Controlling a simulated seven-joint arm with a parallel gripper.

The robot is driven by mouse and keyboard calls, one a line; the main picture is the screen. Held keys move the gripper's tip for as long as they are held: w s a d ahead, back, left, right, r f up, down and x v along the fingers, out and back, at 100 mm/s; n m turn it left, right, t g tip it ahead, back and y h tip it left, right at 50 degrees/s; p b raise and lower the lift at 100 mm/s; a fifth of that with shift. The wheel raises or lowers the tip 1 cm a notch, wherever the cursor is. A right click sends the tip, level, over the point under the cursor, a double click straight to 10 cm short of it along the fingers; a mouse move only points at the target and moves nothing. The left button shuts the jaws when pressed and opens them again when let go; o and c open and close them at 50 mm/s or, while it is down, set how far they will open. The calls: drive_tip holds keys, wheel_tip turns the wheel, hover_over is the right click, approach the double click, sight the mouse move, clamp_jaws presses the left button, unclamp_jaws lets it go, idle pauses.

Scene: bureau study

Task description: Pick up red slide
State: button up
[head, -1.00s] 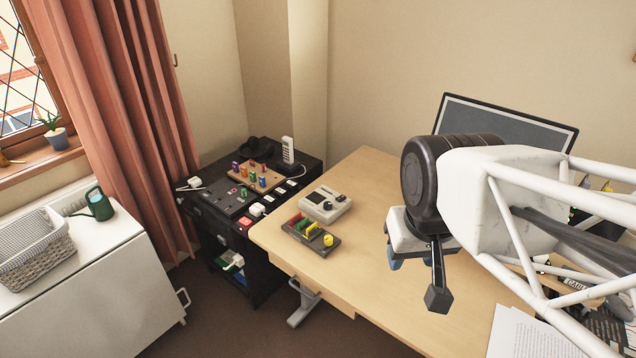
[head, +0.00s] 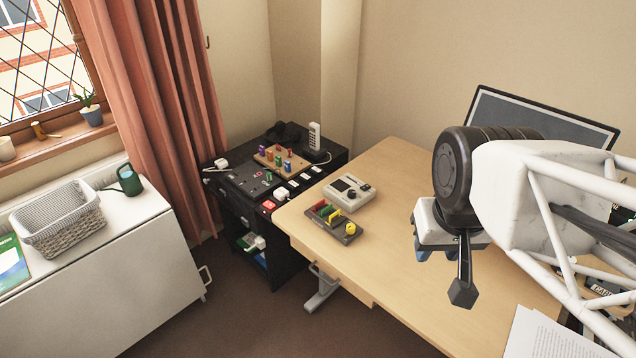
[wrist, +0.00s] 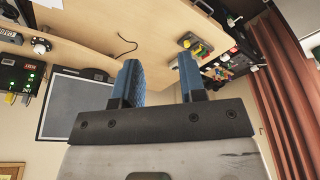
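On the far left part of the desk lies a dark slider board (head: 347,238) with red, green and yellow pieces and a round yellow knob. The red slide (head: 319,206) is a small red piece toward the board's far left end.
A grey box with a dial (head: 349,193) stands just behind the board. A black cabinet (head: 262,222) with a peg block (head: 280,160) and a phone (head: 315,140) adjoins the desk's left side. A monitor (head: 540,120) stands at the back right. The middle desktop is clear.

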idle(0.3)
drive_tip(key=n+g, duration=0.3)
drive_tip(key=n, duration=2.3)
hover_over(319, 207)
wheel_tip(319, 207, down, 28)
drive_tip(key=shift+w+a+f+n, duration=0.1)
drive_tip(key=shift+w+f+n, duration=0.1)
drive_tip(key=shift+f+n, duration=0.15)
drive_tip(key=shift+f, duration=1.3)
